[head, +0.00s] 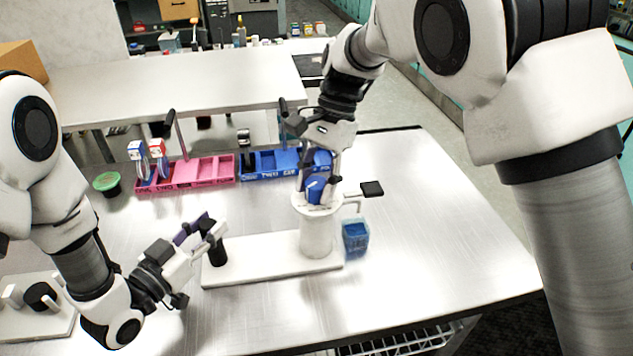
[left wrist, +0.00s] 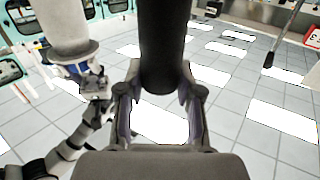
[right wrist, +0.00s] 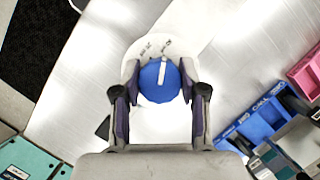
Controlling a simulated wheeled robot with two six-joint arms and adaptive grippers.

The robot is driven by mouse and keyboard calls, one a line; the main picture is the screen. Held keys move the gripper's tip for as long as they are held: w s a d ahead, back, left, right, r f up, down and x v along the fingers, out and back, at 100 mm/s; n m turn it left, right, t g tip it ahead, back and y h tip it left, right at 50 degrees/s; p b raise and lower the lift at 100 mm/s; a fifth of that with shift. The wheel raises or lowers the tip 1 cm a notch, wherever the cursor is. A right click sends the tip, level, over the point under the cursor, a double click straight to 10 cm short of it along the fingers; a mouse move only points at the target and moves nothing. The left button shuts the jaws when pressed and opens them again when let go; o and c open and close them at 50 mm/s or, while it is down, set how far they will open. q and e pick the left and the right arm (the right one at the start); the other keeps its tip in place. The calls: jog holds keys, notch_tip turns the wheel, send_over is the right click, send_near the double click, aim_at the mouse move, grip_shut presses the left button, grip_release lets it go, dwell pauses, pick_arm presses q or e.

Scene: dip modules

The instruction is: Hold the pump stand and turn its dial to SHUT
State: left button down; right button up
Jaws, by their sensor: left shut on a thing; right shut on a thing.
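The white pump stand (head: 316,236) stands on a long white base plate (head: 270,262) on the metal table. A black post (head: 217,252) rises at the plate's left end. My left gripper (head: 204,232) is shut on this post, which also fills the middle of the left wrist view (left wrist: 162,50). The blue dial (right wrist: 158,84) sits on top of the stand, with a white pointer line. My right gripper (right wrist: 160,98) is shut on the dial from above. The pointer lies near the right of two small labels, which I cannot read for certain.
A clear container of blue stuff (head: 355,240) stands under the spout, right of the stand. A pink bin row (head: 205,172) and a blue bin row (head: 262,166) lie behind. A green-lidded jar (head: 107,184) is at the left. The table's right side is clear.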

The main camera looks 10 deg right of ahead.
jog(key=o, duration=1.2)
jog(key=shift+c, duration=0.2)
jog(key=v, duration=1.2)
jog(key=shift+w, duration=0.1)
pick_arm(q)
jog(key=c, duration=0.7)
grip_release()
jog(key=shift+o, duration=0.2)
